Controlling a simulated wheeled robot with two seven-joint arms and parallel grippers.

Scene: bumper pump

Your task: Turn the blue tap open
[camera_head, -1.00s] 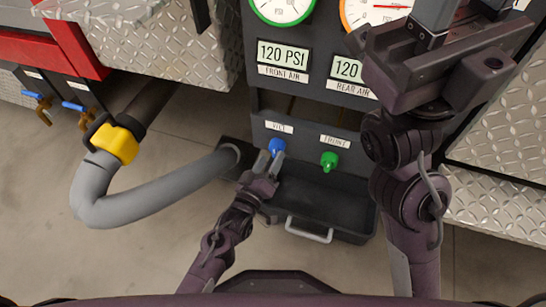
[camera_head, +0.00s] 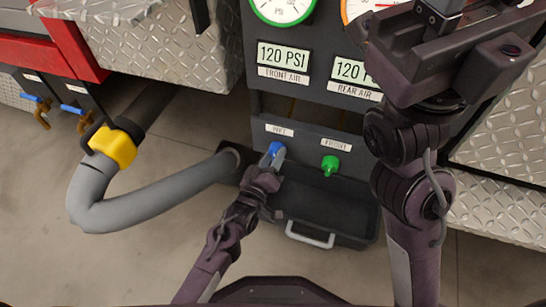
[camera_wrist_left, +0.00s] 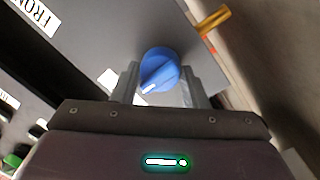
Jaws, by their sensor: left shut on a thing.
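The blue tap (camera_head: 275,149) is a round knob on the dark panel under a small white label in the head view. In the left wrist view the blue tap (camera_wrist_left: 159,70) shows a white mark at its lower left edge. My left gripper (camera_head: 273,160) is shut on the blue tap, with one finger on each side of it in the left wrist view (camera_wrist_left: 158,88). My right arm stands raised at the right of the head view. Its gripper (camera_head: 440,40) is near the top edge, and its fingertips cannot be made out.
A green tap (camera_head: 330,164) sits right of the blue one, above a black open tray (camera_head: 331,238) with a light handle. A grey hose (camera_head: 150,198) with a yellow collar (camera_head: 113,147) curves at the left. Pressure displays (camera_head: 284,55) are above.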

